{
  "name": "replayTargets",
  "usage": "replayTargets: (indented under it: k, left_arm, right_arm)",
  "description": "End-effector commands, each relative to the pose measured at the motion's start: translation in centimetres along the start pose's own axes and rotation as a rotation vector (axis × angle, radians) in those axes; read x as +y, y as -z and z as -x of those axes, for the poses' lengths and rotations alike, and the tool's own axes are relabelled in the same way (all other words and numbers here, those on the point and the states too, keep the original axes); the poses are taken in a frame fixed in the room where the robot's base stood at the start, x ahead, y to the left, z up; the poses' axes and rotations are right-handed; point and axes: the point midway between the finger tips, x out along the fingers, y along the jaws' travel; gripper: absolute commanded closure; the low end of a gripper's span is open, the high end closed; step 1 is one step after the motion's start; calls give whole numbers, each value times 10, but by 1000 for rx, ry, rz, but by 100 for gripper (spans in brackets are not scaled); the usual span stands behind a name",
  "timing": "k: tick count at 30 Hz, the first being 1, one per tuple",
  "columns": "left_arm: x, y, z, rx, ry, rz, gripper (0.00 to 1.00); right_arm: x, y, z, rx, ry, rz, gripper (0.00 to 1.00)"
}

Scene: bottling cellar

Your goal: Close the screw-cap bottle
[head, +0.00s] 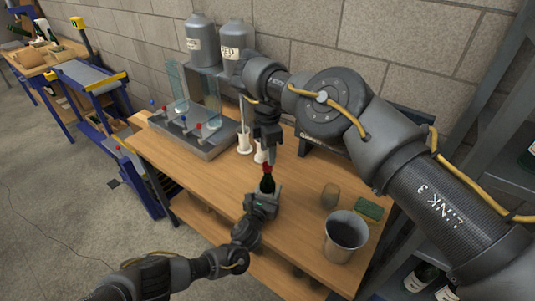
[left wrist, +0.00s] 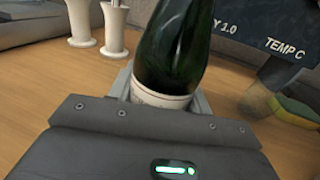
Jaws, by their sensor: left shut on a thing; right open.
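A dark green bottle (head: 267,184) stands upright over the wooden table. My left gripper (head: 263,202) is shut around its lower part. In the left wrist view the green bottle (left wrist: 172,50) rises from between the fingers, with a pale label low on it; its top is out of that view. A red cap (head: 267,168) shows at the top of the bottle; whether it is screwed down is too small to tell. My right gripper (head: 270,155) is open, pointing down right above the red cap, its fingertips close to it.
A grey metal bucket (head: 345,236), a brownish cork-like piece (head: 330,195) and a green sponge (head: 369,207) are on the table's right. A grey rig (head: 200,138) with coloured knobs is at the left. White-based stands (head: 244,143) and grey canisters (head: 203,42) are behind.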

Motion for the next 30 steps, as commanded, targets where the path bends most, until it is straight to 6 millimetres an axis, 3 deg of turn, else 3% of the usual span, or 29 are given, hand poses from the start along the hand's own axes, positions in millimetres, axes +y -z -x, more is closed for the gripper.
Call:
replayTargets:
  k: [6, 11, 13, 16, 21, 25, 30]
  left_arm:
    - [0, -1, 0, -2, 0, 1, 100]
    - [0, -1, 0, -2, 0, 1, 100]
    - [0, -1, 0, -2, 0, 1, 100]
    - [0, -1, 0, -2, 0, 1, 100]
    - [0, -1, 0, -2, 0, 1, 100]
    - [0, -1, 0, -2, 0, 1, 100]
    - [0, -1, 0, -2, 0, 1, 100]
  right_arm:
    - [1, -1, 3, -2, -6, -1, 54]
    - [11, -16, 33, -47, -50, 20, 54]
    - [15, -21, 47, -74, -61, 226, 54]
    - [14, -20, 50, -80, -48, 534, 54]
    - [6, -13, 43, -52, -12, 987, 54]
    - [1, -5, 36, -18, 3, 1229, 54]
    - [0, 0, 34, 1, 0, 1376, 54]
